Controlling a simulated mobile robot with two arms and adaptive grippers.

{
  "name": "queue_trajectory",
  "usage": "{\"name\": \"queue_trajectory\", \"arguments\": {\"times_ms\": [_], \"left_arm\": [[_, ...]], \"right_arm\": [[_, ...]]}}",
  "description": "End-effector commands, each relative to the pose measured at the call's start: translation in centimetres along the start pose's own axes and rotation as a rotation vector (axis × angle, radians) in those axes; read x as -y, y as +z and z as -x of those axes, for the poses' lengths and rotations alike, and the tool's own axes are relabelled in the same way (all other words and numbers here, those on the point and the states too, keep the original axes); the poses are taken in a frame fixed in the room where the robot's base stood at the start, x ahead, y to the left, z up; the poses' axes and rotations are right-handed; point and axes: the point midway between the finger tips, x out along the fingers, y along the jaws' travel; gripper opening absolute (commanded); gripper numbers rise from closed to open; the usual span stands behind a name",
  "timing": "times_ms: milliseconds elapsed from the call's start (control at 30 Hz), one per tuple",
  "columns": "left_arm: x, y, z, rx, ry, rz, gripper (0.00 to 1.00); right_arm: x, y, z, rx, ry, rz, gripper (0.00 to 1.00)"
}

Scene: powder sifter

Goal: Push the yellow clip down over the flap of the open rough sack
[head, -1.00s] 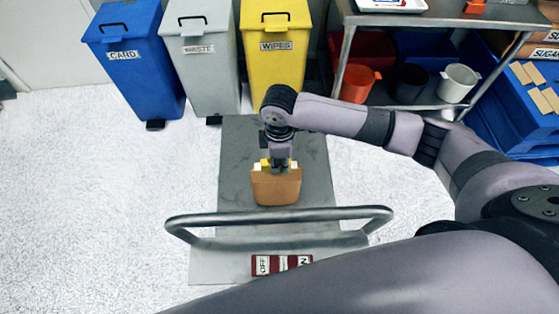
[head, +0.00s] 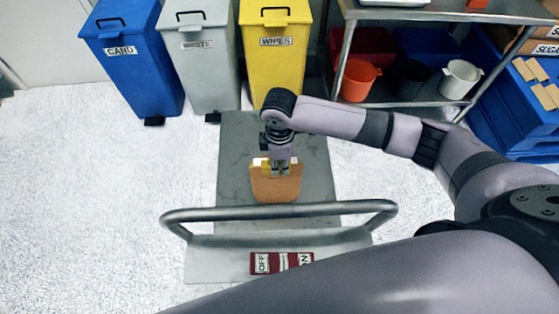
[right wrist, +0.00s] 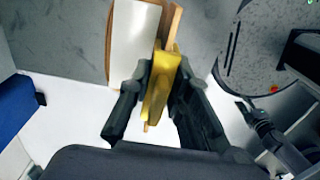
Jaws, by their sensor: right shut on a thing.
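The open rough sack (head: 275,189) is tan-brown and stands on the grey platform of a cart. White shows at its top edge on both sides of my gripper. My right gripper (head: 280,170) is at the sack's top edge, pointing down, shut on the yellow clip (head: 267,168). In the right wrist view the clip (right wrist: 160,92) sits between the two fingers, at the edge of the sack (right wrist: 121,45), whose white part faces up. I cannot tell whether the clip is around the flap or only against it.
The cart's platform (head: 233,145) has a tubular handle (head: 250,214) on the near side of the sack. Blue (head: 135,60), grey (head: 200,60) and yellow (head: 272,75) bins stand behind. A metal shelf (head: 430,14) with buckets is at the back right. Floor on the left is clear.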

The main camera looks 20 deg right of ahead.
Motion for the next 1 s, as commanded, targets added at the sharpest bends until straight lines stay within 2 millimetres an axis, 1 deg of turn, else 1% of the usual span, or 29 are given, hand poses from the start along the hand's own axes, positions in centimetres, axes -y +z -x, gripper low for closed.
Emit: {"name": "queue_trajectory", "arguments": {"times_ms": [167,200,500,833,933,1000], "left_arm": [[0.0,0.0,0.0,0.0,0.0,0.001,0.25],[0.0,0.0,0.0,0.0,0.0,0.001,0.25],[0.0,0.0,0.0,-0.001,0.0,0.001,0.25],[0.2,0.1,0.0,0.0,-0.002,-0.001,0.25],[0.1,0.1,0.0,0.0,-0.002,-0.001,0.25],[0.1,0.1,0.0,0.0,-0.001,-0.001,0.25]], "right_arm": [[0.0,0.0,0.0,0.0,0.0,0.0,0.0],[0.0,0.0,0.0,0.0,0.0,0.0,0.21],[0.0,0.0,0.0,0.0,0.0,0.0,0.41],[0.0,0.0,0.1,0.0,0.0,0.0,0.42],[-0.1,0.0,0.9,-0.001,0.001,-0.001,0.42],[-0.1,-0.1,2.0,-0.002,0.003,0.0,0.42]]}}
